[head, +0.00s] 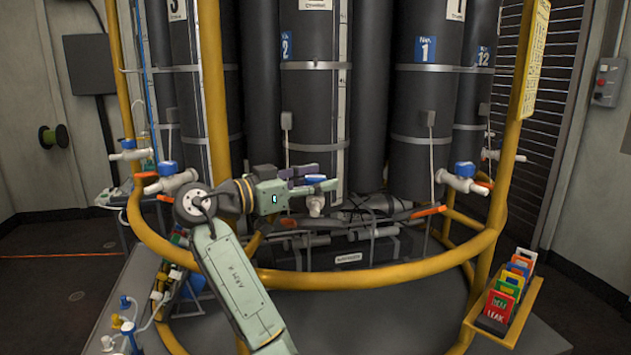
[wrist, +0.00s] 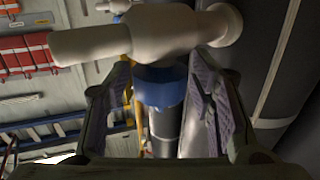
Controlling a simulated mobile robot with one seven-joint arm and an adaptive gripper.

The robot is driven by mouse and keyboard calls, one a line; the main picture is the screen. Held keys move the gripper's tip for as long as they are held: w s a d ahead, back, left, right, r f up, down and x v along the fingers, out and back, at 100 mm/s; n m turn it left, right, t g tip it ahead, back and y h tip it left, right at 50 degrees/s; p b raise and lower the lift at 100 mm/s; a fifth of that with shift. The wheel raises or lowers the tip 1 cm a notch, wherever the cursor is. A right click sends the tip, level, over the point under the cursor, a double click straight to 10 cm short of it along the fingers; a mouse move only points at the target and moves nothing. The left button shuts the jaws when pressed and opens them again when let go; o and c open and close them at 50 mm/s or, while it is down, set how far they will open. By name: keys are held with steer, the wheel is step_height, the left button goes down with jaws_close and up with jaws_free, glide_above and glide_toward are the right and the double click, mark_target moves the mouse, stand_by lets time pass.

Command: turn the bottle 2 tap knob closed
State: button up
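The bottle 2 tap has a pale body (wrist: 150,35) with a blue knob (wrist: 162,87) in the wrist view. My gripper (wrist: 162,75) has one finger on each side of the blue knob, near the fingertips. The fingers stand apart, close beside the knob; I cannot tell whether they touch it. In the head view, my gripper (head: 320,180) is in front of the bottle labelled 2 (head: 315,120). The pale tap body (head: 315,205) shows just below the fingers, and its knob is mostly hidden behind them.
A yellow rail (head: 360,275) curves around the bottles, and my arm reaches over it. Other taps with blue knobs stand left (head: 168,176) and right (head: 462,180). A yellow holder with coloured cards (head: 508,290) is at the lower right. Black hoses (head: 390,215) run below the tap.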

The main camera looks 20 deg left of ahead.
steer(key=shift+o, duration=0.3)
steer(key=v, duration=1.2)
steer(key=shift+a, duration=0.1)
